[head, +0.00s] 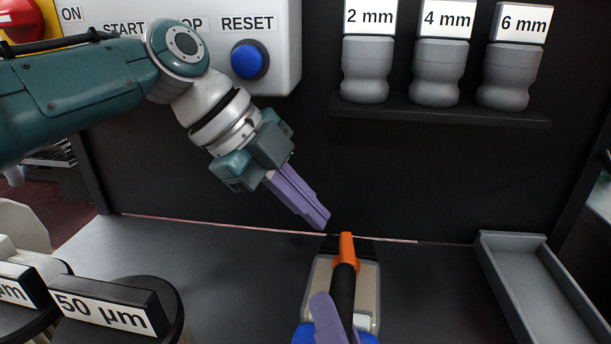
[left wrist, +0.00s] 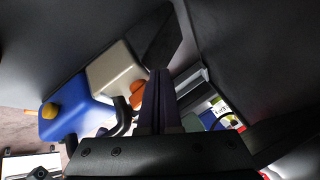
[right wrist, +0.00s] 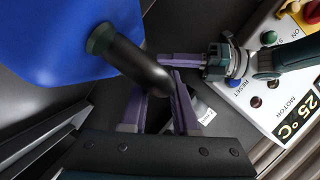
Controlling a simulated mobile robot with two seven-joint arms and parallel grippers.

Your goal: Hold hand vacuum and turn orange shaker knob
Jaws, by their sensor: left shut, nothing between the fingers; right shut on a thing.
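The hand vacuum has a blue body (head: 305,334), a cream front housing (head: 318,275) and a black handle (head: 344,292). The orange knob (head: 346,252) is at the far end of the handle. It also shows in the left wrist view (left wrist: 137,96). My right gripper (head: 326,318) is shut around the black handle, which lies between its purple fingers in the right wrist view (right wrist: 150,66). My left gripper (head: 322,219) is shut and empty, its fingertips a little beyond and left of the orange knob, apparently not touching it.
A control box (head: 280,60) with a blue RESET button (head: 249,60) is on the back wall. Several grey jars stand on a shelf (head: 440,114). A grey tray (head: 512,237) is at the right. Labelled discs (head: 175,305) are at the left front. The grey table between is clear.

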